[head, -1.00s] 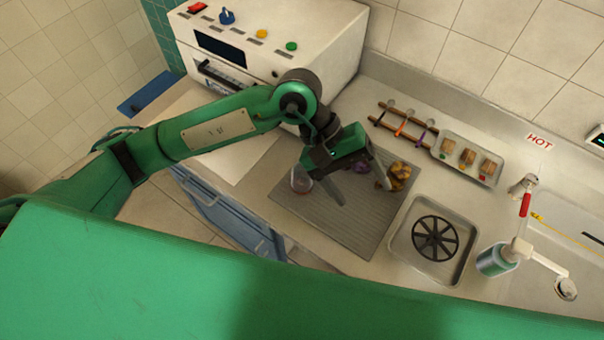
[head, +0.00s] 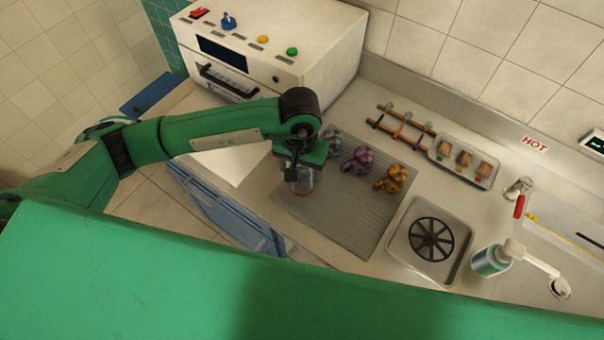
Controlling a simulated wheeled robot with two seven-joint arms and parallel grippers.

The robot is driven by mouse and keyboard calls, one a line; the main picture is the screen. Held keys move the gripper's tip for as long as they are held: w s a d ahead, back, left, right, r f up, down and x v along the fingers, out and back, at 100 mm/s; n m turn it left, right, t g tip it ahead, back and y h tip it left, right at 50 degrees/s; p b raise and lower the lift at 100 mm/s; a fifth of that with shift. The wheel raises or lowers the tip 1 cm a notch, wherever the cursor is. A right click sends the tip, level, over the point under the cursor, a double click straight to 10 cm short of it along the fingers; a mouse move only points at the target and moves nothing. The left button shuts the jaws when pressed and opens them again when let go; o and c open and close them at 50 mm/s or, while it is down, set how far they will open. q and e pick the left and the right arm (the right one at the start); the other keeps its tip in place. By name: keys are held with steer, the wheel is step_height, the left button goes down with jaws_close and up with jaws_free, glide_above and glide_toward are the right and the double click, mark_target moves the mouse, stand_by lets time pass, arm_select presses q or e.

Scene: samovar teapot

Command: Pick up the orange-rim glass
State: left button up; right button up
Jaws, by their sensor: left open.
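A clear glass (head: 306,189) with a reddish-orange tint low on it stands on the left part of the grey ribbed mat (head: 335,225). Its upper part is hidden by my left gripper (head: 299,180), so I cannot make out its rim colour. My left gripper points down right over the glass, with its jaws open. The fingers overlap the glass in the head view; I cannot tell whether they touch it. My right gripper is not in view.
Grey (head: 331,143), purple (head: 358,161) and golden-brown (head: 391,179) lumpy pots stand right of the glass. Behind are a wooden-bar rack (head: 402,129) and a tray of blocks (head: 488,178). A drain tray (head: 402,245) and red-handled tap (head: 519,207) lie right. A white oven (head: 320,50) stands behind.

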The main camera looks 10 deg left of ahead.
mark_target(302, 172)
arm_select(q)
steer(key=shift+f, duration=0.25)
steer(key=shift+f+p, duration=0.5)
steer(key=shift+p, duration=0.05)
steer(key=f+p, duration=0.1)
steer(key=f, duration=0.2)
steer(key=shift+w+d+f+p, duration=0.1)
steer(key=shift+w+p, duration=0.1)
steer(key=shift+p, duration=0.15)
steer(key=shift+f, duration=0.55)
steer(key=c, duration=1.1)
steer(key=shift+r, duration=0.1)
